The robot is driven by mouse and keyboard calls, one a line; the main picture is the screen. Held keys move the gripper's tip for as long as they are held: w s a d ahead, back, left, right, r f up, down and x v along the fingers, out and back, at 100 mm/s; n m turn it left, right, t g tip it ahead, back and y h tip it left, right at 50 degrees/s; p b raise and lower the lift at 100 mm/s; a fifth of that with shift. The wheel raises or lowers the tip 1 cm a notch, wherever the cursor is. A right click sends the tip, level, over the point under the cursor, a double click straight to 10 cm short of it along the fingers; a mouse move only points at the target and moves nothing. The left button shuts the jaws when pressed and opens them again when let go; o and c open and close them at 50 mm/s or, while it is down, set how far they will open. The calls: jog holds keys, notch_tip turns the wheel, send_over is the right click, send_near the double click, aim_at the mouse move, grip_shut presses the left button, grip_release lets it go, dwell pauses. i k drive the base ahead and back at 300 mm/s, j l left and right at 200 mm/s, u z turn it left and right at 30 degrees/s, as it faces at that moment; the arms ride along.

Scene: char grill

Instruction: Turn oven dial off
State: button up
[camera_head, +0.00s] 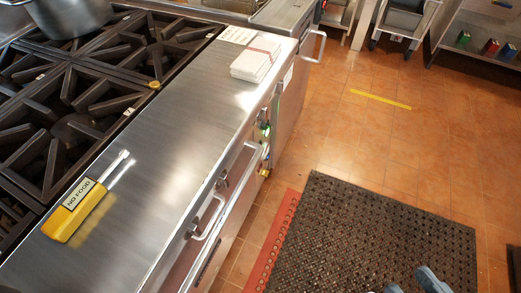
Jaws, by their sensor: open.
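The steel oven and stove front runs diagonally down the middle. Small dials show on its front face below the counter edge, one lower dial (191,233) and one farther up (222,184), both beside the bar handles (207,222). They are seen steeply from above, so their settings cannot be read. Grey-blue parts at the bottom edge look like part of my body, cut off by the frame. No gripper fingers can be made out, and nothing is seen touching the dials.
The steel counter (150,130) holds a yellow-handled tool (78,210) and a white stack (255,62). Black burner grates (85,95) and a pot (68,15) are at left. A dark mat (370,240) lies on open tiled floor. Shelving (480,40) stands far right.

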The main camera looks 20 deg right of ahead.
aim_at(265, 125)
jog(key=i+l+z, duration=0.25)
jog(key=i+l, duration=0.4)
jog(key=i, duration=0.15)
